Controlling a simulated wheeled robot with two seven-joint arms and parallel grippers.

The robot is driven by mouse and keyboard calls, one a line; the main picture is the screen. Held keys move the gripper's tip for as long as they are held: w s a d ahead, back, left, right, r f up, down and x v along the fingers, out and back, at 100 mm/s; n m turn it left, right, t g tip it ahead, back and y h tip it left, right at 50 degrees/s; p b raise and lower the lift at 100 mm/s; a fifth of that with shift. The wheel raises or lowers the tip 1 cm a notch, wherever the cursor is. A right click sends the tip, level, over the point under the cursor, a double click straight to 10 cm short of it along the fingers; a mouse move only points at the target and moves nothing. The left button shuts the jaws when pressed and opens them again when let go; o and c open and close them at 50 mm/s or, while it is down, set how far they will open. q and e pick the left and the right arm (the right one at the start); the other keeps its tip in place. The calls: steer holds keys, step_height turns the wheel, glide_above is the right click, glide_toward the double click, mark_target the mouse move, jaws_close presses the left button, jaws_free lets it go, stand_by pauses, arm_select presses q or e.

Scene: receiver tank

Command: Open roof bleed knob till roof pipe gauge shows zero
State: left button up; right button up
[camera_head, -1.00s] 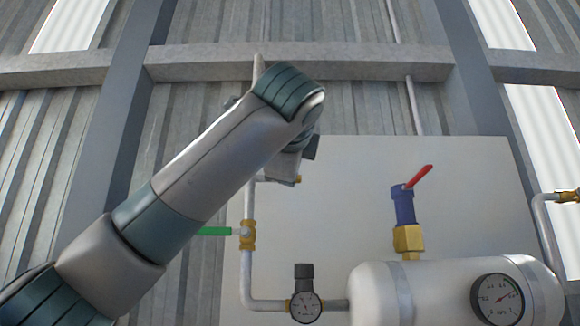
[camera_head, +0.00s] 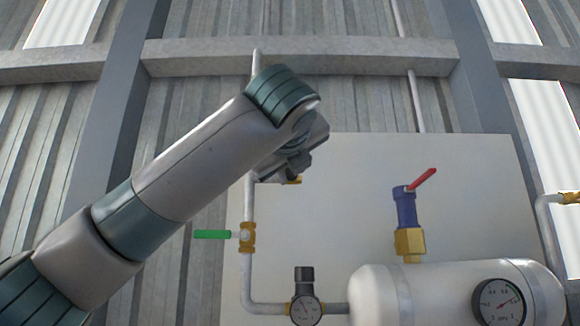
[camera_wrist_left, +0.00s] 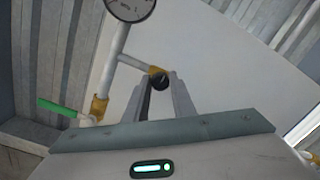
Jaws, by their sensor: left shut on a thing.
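In the left wrist view, a small dark knob (camera_wrist_left: 158,80) sits on a brass fitting at the end of a short side branch of the pipe; it looks like the roof bleed knob. The two fingers of my left gripper (camera_wrist_left: 160,88) are shut on it, one on each side. A round gauge (camera_wrist_left: 130,7), apparently the roof pipe gauge, is cut by the top edge, and its needle cannot be read. In the head view my left wrist (camera_head: 292,160) covers the upper pipe, hiding that gauge and the knob. My right gripper is not in view.
A green-handled valve (camera_head: 215,234) is on the pipe below my wrist. A small gauge with a black-capped regulator (camera_head: 305,285) is lower down. The white tank (camera_head: 450,285) has its own gauge (camera_head: 500,301) and a red-levered blue valve (camera_head: 405,210). A light panel (camera_head: 350,220) is behind.

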arm_select(q)
steer(key=shift+f, duration=0.2)
steer(key=o, duration=1.1)
steer(key=shift+r, duration=0.1)
steer(key=shift+c, duration=0.2)
steer(key=shift+s+b, duration=0.35)
steer(key=shift+s, duration=0.1)
steer(key=s+b, duration=0.7)
steer(key=s, duration=0.9)
steer(key=shift+s+a+f+b, duration=0.2)
steer(key=shift+a+f+b, duration=0.05)
steer(key=shift+b, duration=0.15)
